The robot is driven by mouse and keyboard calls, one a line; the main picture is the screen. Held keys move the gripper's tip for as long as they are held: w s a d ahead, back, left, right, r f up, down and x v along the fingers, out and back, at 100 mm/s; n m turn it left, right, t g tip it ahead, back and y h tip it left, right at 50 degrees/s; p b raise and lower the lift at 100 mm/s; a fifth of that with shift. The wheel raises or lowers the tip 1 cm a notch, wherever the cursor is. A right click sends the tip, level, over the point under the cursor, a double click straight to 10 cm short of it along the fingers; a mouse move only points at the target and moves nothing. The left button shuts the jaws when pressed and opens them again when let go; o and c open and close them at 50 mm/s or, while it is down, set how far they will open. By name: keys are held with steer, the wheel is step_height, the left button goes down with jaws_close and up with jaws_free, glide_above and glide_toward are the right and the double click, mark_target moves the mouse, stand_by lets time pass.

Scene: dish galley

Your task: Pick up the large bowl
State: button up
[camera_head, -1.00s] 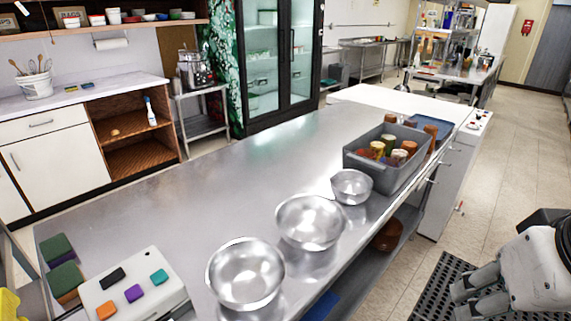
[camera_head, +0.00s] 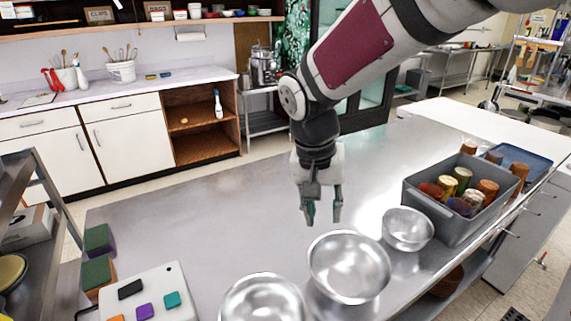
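Three shiny metal bowls stand in a row on the steel table (camera_head: 215,215). The small bowl (camera_head: 408,229) is at the right, beside the grey bin. A large bowl (camera_head: 349,267) is in the middle. Another large bowl (camera_head: 262,300) is at the front left, cut off by the bottom edge. I cannot tell which of these two is bigger. My gripper (camera_head: 324,216) points down above the table, behind and a little left of the middle bowl. Its fingers are apart, with nothing between them. It touches no bowl.
A grey bin (camera_head: 447,222) with jars and cans stands right of the small bowl. A white box (camera_head: 125,278) with coloured blocks and stacked sponges (camera_head: 98,262) are at the lower left. The table's left and middle are clear.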

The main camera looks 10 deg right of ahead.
mark_target(314, 261)
steer(key=shift+m+g, duration=0.3)
steer(key=shift+m, duration=0.1)
steer(key=w+f, duration=0.1)
steer(key=f, duration=0.4)
steer(key=w+f, duration=0.1)
steer(key=f, duration=0.5)
steer(key=w+f, duration=0.1)
steer(key=f, duration=0.5)
steer(key=shift+w+f+p, duration=0.2)
steer(key=shift+p, duration=0.2)
jaws_close()
